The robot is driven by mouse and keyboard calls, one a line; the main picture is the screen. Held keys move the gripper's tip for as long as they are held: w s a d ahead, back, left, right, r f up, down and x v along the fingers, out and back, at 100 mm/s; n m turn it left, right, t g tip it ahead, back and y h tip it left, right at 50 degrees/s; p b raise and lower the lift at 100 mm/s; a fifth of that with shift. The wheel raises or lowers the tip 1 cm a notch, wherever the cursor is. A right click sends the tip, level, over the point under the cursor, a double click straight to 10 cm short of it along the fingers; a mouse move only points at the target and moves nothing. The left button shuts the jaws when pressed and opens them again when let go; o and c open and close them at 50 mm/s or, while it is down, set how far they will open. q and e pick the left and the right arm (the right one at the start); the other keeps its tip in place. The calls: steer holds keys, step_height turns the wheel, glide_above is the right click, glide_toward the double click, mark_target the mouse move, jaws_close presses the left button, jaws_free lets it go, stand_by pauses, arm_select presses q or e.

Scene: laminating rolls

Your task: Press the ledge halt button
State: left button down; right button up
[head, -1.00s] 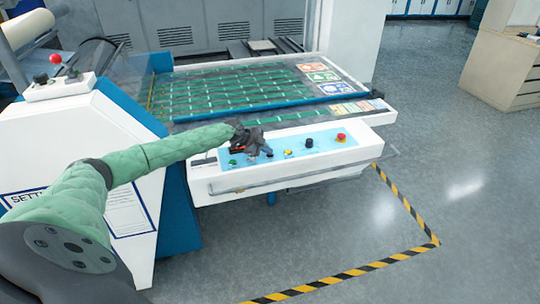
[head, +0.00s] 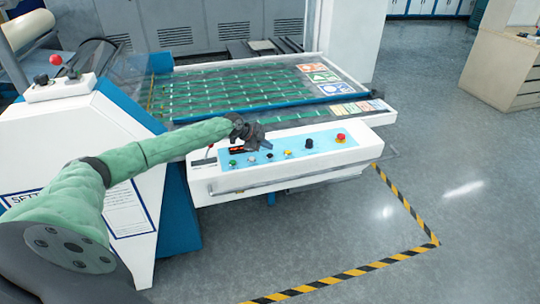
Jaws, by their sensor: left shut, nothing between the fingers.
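The white ledge (head: 215,186) on the machine's front carries a light blue control panel (head: 322,147). A red button (head: 340,137) on a yellow base sits at the panel's right end. To its left are a black knob (head: 309,143), a yellow button (head: 287,154), grey and dark buttons, and a green button (head: 233,163) at the left. My left gripper (head: 267,147) is shut and empty over the panel's left half, behind the grey button and left of the red one. I cannot tell its exact height above the panel. My right gripper is not in view.
A white box (head: 60,89) with a red knob and a black knob stands on the machine at left. Behind the ledge is a green-striped bed (head: 230,92). Yellow-black floor tape (head: 345,275) borders clear grey floor at right.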

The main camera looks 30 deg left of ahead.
mark_target(267, 155)
arm_select(q)
steer(key=shift+r+p, duration=0.4)
steer(key=shift+r, duration=1.55)
